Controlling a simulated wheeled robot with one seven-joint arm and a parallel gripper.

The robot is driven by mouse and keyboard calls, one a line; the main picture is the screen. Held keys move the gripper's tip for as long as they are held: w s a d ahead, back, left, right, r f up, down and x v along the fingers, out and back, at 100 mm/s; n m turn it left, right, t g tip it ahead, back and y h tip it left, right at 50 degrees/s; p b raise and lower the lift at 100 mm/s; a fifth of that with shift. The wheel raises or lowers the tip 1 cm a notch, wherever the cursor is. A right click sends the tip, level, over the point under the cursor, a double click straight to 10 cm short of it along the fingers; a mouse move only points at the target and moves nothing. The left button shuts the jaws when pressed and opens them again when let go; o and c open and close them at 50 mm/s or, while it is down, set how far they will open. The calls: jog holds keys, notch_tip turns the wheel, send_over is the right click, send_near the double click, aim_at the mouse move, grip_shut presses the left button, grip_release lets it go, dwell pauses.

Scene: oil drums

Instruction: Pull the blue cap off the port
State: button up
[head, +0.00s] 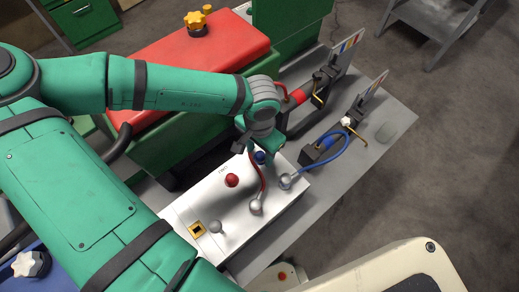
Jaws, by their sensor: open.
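The blue cap (260,157) sits at the far edge of the white box (205,207), partly hidden by my gripper. My gripper (262,149) is open and points down right over the blue cap. Its fingers appear to be on either side of the cap; I cannot tell whether they touch it. The port under the cap is hidden.
A red ball-shaped cap (232,180) stands on the same box, left of the blue cap. A red hose and a blue hose (330,160) end in silver fittings on the box. Grey bench (385,115) is partly clear at right.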

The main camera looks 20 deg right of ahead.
aim_at(260, 155)
jog(key=c, duration=1.1)
jog(key=shift+r, duration=0.25)
jog(key=shift+r, duration=0.25)
jog(key=shift+r, duration=0.7)
jog(key=shift+r, duration=1.95)
